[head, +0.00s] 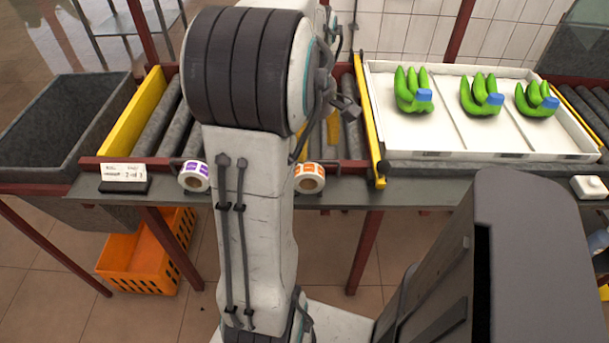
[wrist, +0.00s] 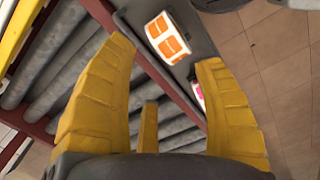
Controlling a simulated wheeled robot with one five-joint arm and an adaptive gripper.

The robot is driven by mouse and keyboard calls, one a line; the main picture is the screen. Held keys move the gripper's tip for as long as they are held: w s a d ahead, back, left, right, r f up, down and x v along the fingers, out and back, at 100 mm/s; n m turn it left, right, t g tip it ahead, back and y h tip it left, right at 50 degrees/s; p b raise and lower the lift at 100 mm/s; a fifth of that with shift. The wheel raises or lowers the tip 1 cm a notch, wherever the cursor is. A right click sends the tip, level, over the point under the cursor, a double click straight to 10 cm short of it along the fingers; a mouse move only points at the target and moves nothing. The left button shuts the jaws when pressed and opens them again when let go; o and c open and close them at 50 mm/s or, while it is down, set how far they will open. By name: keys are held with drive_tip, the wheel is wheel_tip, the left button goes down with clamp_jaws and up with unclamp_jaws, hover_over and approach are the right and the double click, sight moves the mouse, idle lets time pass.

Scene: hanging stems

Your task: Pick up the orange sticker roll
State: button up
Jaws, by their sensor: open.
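The orange sticker roll (head: 310,178) is a white roll with orange labels. In the head view it sits on the grey ledge at the front of the conveyor, just right of my arm, which may cover its left edge. In the wrist view the orange sticker roll (wrist: 167,38) is at the top, a little beyond the yellow fingertips. My gripper (wrist: 168,60) is open and empty, with its fingers spread on either side. A roll with pink labels (wrist: 198,95) shows partly beside the right finger. A roll with purple labels (head: 195,176) stands left of my arm.
A white tray (head: 480,155) with several green banana bunches stands on the right. A dark bin (head: 60,120) is on the left, with a small sign (head: 124,174) near it. Grey rollers (wrist: 70,60) and a red rail lie beneath the fingers.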

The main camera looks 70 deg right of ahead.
sight(307, 164)
drive_tip(key=n, duration=0.3)
drive_tip(key=shift+s+a, duration=0.1)
drive_tip(key=shift+a, duration=0.2)
drive_tip(key=shift+f+n, duration=0.15)
drive_tip(key=shift+n, duration=0.55)
drive_tip(key=shift+w+f+b, duration=0.15)
drive_tip(key=shift+f+b, duration=0.15)
drive_tip(key=shift+f, duration=1.5)
drive_tip(key=shift+w+f+b, duration=0.15)
drive_tip(key=shift+f+b, duration=0.1)
drive_tip(key=shift+f, duration=1.5)
drive_tip(key=shift+c, duration=0.3)
drive_tip(key=c, duration=1)
drive_tip(key=shift+r, duration=0.1)
